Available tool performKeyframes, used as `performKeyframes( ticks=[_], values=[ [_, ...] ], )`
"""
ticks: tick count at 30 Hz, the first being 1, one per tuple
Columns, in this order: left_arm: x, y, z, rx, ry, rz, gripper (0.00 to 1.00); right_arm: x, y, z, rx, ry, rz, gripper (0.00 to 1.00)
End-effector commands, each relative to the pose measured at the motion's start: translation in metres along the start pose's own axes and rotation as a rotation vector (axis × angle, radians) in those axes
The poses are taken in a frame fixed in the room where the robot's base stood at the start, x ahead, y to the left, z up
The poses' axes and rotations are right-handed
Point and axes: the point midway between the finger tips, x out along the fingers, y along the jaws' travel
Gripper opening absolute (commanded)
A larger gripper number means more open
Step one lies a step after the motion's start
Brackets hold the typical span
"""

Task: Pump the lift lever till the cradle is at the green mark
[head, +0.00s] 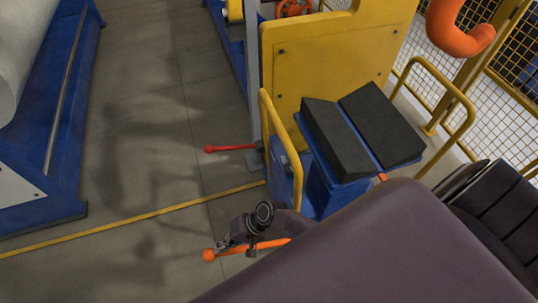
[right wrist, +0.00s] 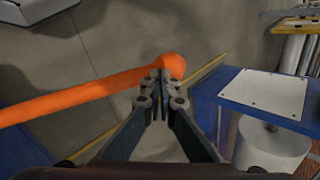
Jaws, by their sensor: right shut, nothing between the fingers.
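An orange lever with a round knob (head: 209,254) sticks out leftward, low beside the blue lift cart (head: 322,190); it also shows in the right wrist view (right wrist: 85,91). My right gripper (head: 222,247) is at the lever's knob end. In the right wrist view its fingertips (right wrist: 160,75) are closed together, overlapping the lever just beside the knob, with nothing between them; contact is unclear. The cradle, two dark sloped blocks (head: 340,139), sits on top of the cart. A small orange piece (head: 382,177) shows at its near edge. I see no green mark. My left gripper is out of view.
A red-knobbed lever (head: 228,148) sticks out by a grey post. A yellow machine panel (head: 315,85) stands behind the cart, with yellow rails (head: 281,135) beside it. A blue frame with a white roll (head: 22,50) is at left. The floor between is clear.

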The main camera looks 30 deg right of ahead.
Motion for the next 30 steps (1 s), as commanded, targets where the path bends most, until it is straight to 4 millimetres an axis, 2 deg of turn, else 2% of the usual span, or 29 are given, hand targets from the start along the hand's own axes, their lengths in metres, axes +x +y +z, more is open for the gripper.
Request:
performKeyframes(
  ticks=[1,9,11,15,30],
  values=[
    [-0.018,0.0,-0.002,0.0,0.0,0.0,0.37,-0.017,-0.007,0.002,-0.001,0.0,0.002,0.0],
    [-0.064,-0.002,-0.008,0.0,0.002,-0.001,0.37,-0.069,-0.021,0.007,0.0,-0.002,0.0,0.0],
    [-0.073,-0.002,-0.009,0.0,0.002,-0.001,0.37,-0.08,-0.024,0.008,0.0,-0.001,-0.001,0.0],
    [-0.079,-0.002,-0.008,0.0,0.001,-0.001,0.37,-0.096,-0.025,0.009,-0.001,-0.001,-0.001,0.0],
    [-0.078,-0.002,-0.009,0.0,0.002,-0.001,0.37,-0.1,-0.025,0.008,-0.001,-0.001,-0.001,0.0]
  ],
)
